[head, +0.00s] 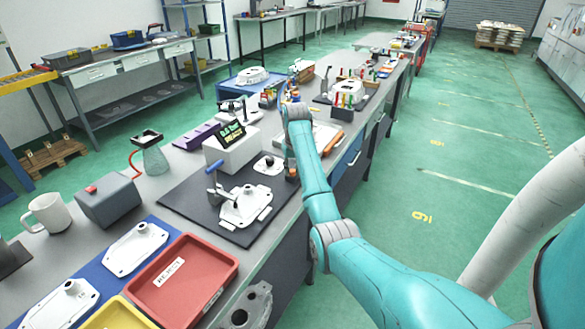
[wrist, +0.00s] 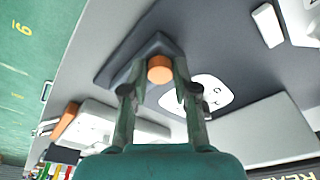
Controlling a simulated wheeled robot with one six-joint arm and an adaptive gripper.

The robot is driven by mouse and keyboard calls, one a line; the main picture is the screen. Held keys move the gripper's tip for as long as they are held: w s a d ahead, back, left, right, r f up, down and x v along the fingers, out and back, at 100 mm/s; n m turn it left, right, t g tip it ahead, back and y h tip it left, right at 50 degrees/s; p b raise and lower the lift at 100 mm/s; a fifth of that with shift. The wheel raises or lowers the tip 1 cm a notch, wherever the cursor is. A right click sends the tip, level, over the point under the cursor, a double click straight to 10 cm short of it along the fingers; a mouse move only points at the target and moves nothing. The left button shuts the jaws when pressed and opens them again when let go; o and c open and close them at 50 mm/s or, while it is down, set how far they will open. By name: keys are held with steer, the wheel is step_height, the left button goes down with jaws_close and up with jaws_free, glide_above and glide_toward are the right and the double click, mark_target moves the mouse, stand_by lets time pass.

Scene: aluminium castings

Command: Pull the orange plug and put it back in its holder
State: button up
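The orange plug (wrist: 160,68) sits between my gripper's fingertips in the wrist view, with its round top facing the camera. My gripper (wrist: 160,76) appears closed on its sides. A dark block (wrist: 124,64), which looks like the holder, lies right under and around the plug; whether the plug is seated in it or just above it I cannot tell. In the head view my gripper (head: 292,172) is low at the bench's right edge, largely hidden by my arm.
A white casting under a blue-handled clamp (head: 245,204) stands on the dark mat (head: 183,197). A white box with a lit display (head: 232,150) is behind the plate. A red reject tray (head: 182,278) is in front. A tool with an orange handle (head: 336,141) lies beyond my gripper.

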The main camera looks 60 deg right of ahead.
steer(key=shift+o, duration=1.4)
steer(key=shift+r, duration=0.15)
